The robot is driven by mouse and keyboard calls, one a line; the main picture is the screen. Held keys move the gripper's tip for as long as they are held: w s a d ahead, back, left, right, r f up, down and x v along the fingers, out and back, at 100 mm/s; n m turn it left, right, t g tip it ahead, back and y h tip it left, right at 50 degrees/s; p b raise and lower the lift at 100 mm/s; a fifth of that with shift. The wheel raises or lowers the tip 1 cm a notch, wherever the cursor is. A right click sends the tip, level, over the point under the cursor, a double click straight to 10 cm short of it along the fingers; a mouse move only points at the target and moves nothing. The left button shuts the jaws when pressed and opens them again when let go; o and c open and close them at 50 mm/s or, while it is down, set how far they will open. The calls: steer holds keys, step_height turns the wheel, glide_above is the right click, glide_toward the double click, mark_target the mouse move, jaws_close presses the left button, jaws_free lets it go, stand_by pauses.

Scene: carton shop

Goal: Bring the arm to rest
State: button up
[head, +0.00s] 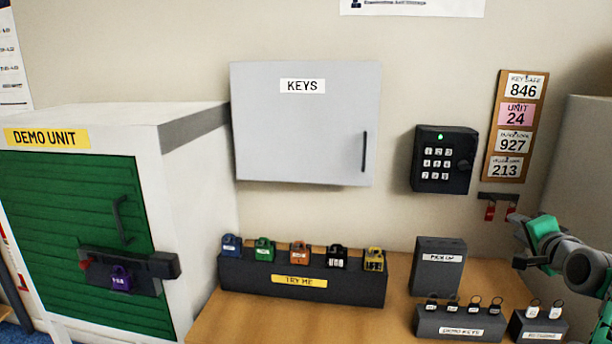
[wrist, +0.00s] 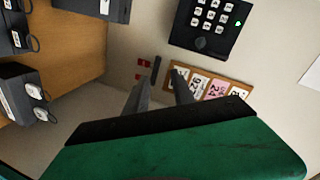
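My gripper (head: 517,240) is at the right edge of the head view, raised above the right end of the wooden counter (head: 255,325). In the wrist view its two dark fingers (wrist: 166,72) stand apart with a gap between them, and nothing shows in the gap. The green and black gripper body fills the lower part of that view. The arm comes in from the right edge of the head view, and most of it is out of frame.
A keypad box (head: 444,160), a number board (head: 515,127) and red-tagged hooks (head: 497,200) are on the wall near my gripper. Demo keys (head: 459,323), a pick-up box (head: 438,267) and a padlock stand (head: 300,279) stand on the counter. A demo unit (head: 190,180) is left.

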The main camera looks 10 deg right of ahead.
steer(key=s+a+f+n+g+y, duration=0.15)
steer(key=s+f+g, duration=0.35)
steer(key=f, duration=0.5)
steer(key=s+a+f+n+g, duration=0.1)
steer(key=s+f+n+g, duration=0.2)
steer(key=s+f, duration=0.6)
steer(key=s+a+f+n+g+y, duration=0.2)
steer(key=s+a+f+g, duration=0.2)
steer(key=s+a+f, duration=0.3)
steer(key=s+a+f+n+g, duration=0.1)
steer(key=s+a+n+g, duration=0.1)
steer(key=a, duration=1.1)
steer(key=w+a+r+n+t, duration=0.1)
steer(key=a+n, duration=0.3)
steer(key=a, duration=0.5)
steer(key=w+a+r+n+t+y, duration=0.1)
steer(key=w+a+r+n, duration=0.2)
steer(key=a, duration=0.6)
steer(key=shift+w+a+r+n+t, duration=0.35)
steer(key=shift+w+r, duration=0.2)
steer(key=shift+w, duration=0.2)
